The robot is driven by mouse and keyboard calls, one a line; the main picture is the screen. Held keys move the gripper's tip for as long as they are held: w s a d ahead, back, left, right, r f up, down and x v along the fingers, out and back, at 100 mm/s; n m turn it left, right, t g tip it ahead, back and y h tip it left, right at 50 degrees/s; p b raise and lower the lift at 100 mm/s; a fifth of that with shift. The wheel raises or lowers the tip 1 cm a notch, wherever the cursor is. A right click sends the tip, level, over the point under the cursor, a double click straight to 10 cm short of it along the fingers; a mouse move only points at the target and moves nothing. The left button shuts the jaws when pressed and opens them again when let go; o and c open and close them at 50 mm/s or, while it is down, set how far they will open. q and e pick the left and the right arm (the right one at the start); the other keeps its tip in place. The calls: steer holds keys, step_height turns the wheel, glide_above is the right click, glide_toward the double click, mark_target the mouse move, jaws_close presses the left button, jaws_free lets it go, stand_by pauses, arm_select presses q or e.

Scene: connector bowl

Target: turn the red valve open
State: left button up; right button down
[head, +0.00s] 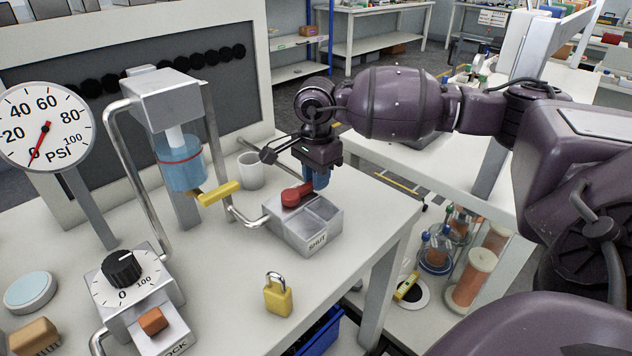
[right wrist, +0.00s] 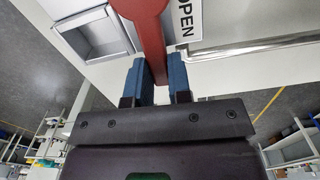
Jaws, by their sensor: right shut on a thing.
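The red valve (head: 296,194) is a red handle on top of a grey metal block (head: 305,240) at the table's right side. The block's front is marked SHUT. In the right wrist view the red handle (right wrist: 149,30) runs between my right gripper's blue fingers (right wrist: 160,78), beside a label reading OPEN (right wrist: 186,18). My right gripper (head: 316,180) points down at the handle from above and is shut on it. The fingers hide part of the handle in the head view. My left gripper is not in view.
A yellow padlock (head: 278,295) stands in front of the block, and a white cup (head: 250,171) behind it. A blue cylinder with a yellow lever (head: 219,193), metal pipes, a dial box (head: 128,283) and a PSI gauge (head: 45,126) stand to the left. The table's right edge is close.

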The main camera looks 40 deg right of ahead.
steer(key=shift+w+n, duration=0.2)
steer(key=shift+n, duration=0.1)
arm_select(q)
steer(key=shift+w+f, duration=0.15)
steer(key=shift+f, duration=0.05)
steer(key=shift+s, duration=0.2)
arm_select(e)
steer(key=shift+r, duration=0.1)
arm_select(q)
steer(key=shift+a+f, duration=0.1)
arm_select(e)
steer(key=c, duration=1)
jaws_free()
steer(key=shift+c, duration=0.2)
arm_select(q)
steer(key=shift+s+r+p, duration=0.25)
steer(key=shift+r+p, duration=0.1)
steer(key=shift+p, duration=0.1)
arm_select(e)
step_height(320, 180, up, 11)
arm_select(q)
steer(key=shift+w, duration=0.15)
